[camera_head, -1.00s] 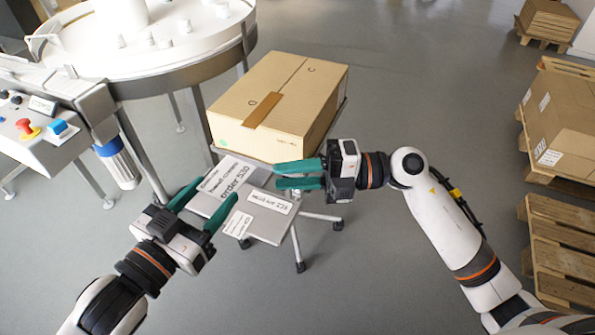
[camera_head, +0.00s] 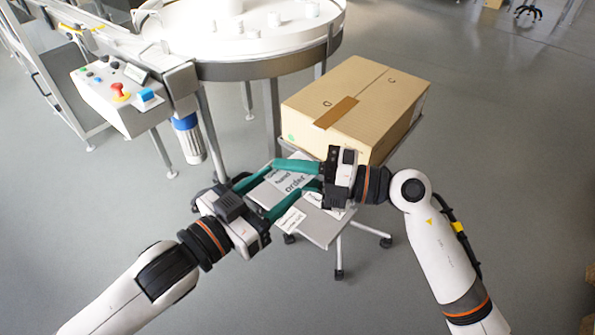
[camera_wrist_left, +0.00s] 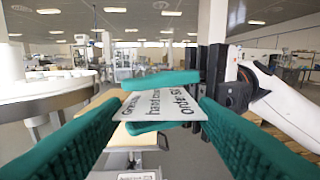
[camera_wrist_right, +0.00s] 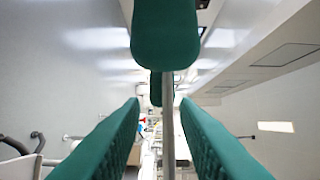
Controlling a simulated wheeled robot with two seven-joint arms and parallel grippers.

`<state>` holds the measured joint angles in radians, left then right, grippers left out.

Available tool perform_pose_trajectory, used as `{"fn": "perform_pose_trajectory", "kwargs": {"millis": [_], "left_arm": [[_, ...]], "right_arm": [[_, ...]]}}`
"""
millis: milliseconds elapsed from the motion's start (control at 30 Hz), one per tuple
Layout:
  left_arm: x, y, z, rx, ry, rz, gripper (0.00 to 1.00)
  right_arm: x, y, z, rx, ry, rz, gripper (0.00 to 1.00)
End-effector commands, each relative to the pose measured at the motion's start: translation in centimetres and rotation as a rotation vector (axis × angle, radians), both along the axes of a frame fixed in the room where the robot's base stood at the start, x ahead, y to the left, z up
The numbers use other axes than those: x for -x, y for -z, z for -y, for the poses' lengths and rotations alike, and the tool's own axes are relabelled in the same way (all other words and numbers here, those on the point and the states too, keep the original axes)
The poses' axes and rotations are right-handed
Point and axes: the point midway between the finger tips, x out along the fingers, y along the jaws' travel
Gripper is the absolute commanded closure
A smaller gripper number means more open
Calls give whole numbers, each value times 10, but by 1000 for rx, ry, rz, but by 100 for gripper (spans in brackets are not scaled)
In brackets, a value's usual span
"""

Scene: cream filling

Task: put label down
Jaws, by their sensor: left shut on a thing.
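The label, a white plate reading "hand-cream order" (camera_head: 287,180), is held in the air in front of the carton. It also shows in the left wrist view (camera_wrist_left: 160,104). My left gripper (camera_head: 282,184) is shut on its side edges, one finger at each side. My right gripper (camera_head: 293,176) comes from the right with its fingers spread, one above and one below the plate. In the right wrist view the plate appears edge-on (camera_wrist_right: 167,110), with gaps to both right fingers.
A closed carton (camera_head: 355,105) stands on a small wheeled stand behind the grippers. Other labels (camera_head: 290,221) lie on the stand's grey top (camera_head: 322,229), partly hidden. A white round table (camera_head: 225,45) and a control panel (camera_head: 120,95) are at the left.

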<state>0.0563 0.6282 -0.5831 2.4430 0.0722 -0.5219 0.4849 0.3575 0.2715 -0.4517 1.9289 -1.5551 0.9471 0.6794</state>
Motion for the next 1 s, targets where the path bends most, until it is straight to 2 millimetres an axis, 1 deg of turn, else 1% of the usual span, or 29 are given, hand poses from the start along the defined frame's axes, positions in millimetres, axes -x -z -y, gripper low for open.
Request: {"fn": "perform_pose_trajectory", "kwargs": {"millis": [67,200,233,433,467,600,1000], "left_arm": [[0,0,0,0,0,0,66],[0,0,0,0,0,0,66],[0,0,0,0,0,0,66],[0,-1,0,2,0,2,66],[0,-1,0,2,0,2,44],[0,-1,0,2,0,2,21],[1,2,-3,4,-16,-2,20]], "right_arm": [[0,0,0,0,0,0,74],[0,0,0,0,0,0,97],[0,0,0,0,0,0,100],[0,1,0,1,0,-1,100],[0,1,0,1,0,-1,100],[0,1,0,2,0,-1,100],[0,0,1,0,0,0,100]]}}
